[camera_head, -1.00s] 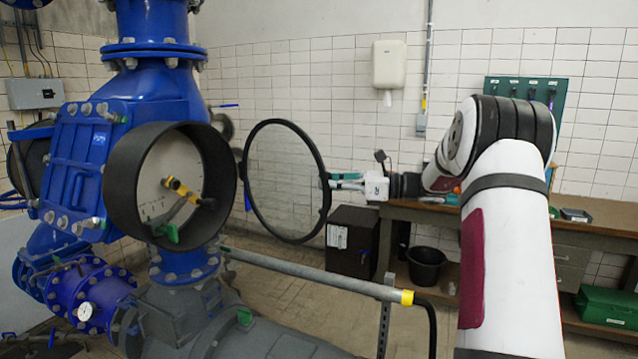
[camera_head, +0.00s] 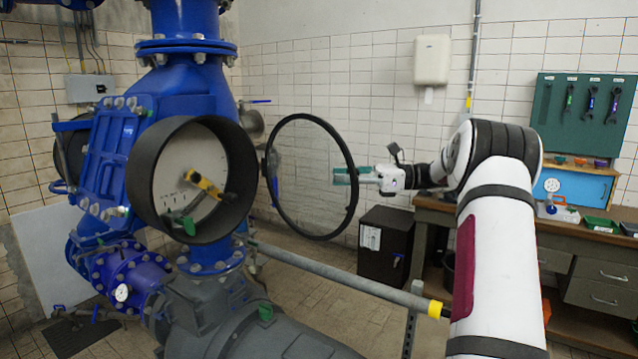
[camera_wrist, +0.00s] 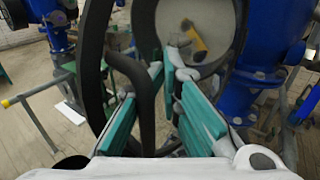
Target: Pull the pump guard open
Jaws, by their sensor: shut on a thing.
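The pump guard (camera_head: 350,210) is a round clear pane in a black rim. It stands swung out from the black round housing (camera_head: 140,190) on the blue pump, hinged at the rim's left side. The housing's face, with a yellow lever (camera_head: 204,185) and a green part, is uncovered. My gripper (camera_head: 346,176) is at the guard's right edge. In the wrist view its teal fingers (camera_wrist: 155,110) lie either side of the guard's black curved handle (camera_wrist: 146,95), shut on it. The exact contact is partly hidden in the head view.
A grey rail (camera_head: 340,275) with a yellow end runs below the guard towards my arm. A black cabinet (camera_head: 385,240) and a workbench (camera_head: 590,245) stand behind to the right. Open tiled floor shows beneath the guard.

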